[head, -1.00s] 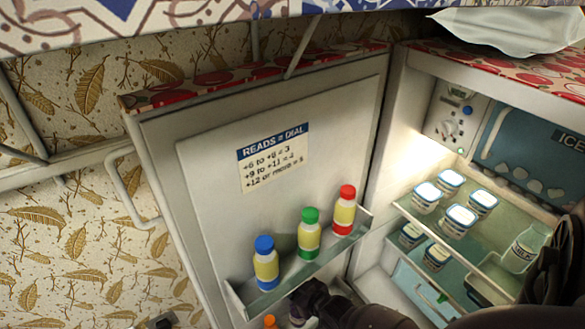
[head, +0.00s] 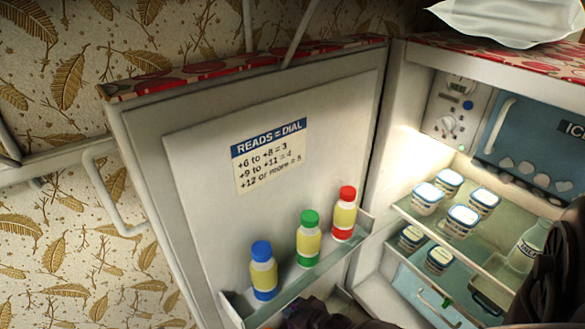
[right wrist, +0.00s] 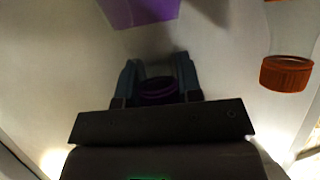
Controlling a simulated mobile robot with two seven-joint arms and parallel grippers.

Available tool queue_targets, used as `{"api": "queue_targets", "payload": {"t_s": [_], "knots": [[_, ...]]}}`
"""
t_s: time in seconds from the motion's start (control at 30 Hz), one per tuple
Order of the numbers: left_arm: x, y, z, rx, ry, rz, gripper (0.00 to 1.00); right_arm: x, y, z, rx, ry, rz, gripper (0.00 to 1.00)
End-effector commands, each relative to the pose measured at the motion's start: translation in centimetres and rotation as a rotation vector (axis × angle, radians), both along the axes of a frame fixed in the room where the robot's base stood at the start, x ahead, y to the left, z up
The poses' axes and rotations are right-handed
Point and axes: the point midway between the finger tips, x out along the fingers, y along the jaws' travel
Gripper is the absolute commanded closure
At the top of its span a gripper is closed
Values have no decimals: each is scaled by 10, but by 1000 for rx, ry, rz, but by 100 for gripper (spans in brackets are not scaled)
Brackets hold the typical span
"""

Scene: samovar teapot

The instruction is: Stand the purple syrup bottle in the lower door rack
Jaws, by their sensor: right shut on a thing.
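The purple syrup bottle shows in the right wrist view as a dark purple cap (right wrist: 158,92) and a purple patch at the top edge (right wrist: 140,10). My right gripper (right wrist: 157,68) is shut on the bottle's cap end, one finger on each side. In the head view only the dark top of my right wrist (head: 312,314) shows at the bottom edge, below the upper door rack (head: 290,294). The lower door rack is outside the head view and cannot be made out in the wrist view, so I cannot tell whether the bottle touches it. My left gripper is not in view.
Blue-capped (head: 263,270), green-capped (head: 308,238) and red-capped (head: 344,213) bottles stand in the upper rack of the open fridge door (head: 190,150). An orange-capped bottle (right wrist: 286,73) is right of my gripper in the wrist view. Fridge shelves with several tubs (head: 463,220) lie right.

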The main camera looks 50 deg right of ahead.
Motion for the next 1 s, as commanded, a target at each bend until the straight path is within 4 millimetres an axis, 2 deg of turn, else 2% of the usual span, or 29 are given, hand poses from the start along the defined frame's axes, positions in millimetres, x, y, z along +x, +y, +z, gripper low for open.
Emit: {"api": "queue_targets", "payload": {"t_s": [0.17, 0.2, 0.33, 0.7, 0.87, 1.0], "knots": [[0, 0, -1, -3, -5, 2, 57, 0, 0, -4, 0, -1, 0, 100], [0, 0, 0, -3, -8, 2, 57, 0, 0, -3, 0, 1, 0, 61], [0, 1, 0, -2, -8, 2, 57, 0, 0, -3, 0, 0, 0, 42], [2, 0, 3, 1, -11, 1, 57, 1, 0, 2, 0, -2, 0, 42], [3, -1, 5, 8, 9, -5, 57, -14, 0, 11, 0, -3, 0, 42], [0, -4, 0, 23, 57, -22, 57, -34, 1, 22, 0, -6, -1, 42]]}}
